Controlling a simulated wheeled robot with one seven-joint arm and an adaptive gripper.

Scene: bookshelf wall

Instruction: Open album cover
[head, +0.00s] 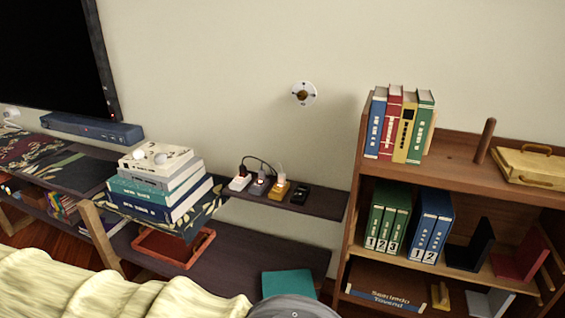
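No thing in the head view is clearly marked as the album. A flat teal rectangular thing (288,283) lies on the lower dark shelf, left of the wooden bookcase; it could be a closed album or book, but I cannot tell. A brown flat box or book with lettering (385,285) lies in the lowest compartment of the bookcase. A grey rounded part of my own arm shows at the bottom edge, just below the teal thing and partly hiding its front. My gripper's fingers do not show.
A wooden bookcase (349,190) on the right holds upright books and binders. A wooden box with handles (533,164) lies on its top. A book stack (163,183) and orange tray (172,251) stand left. Yellow-green fabric (110,290) fills the lower left. The upper shelf carries chargers (277,189).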

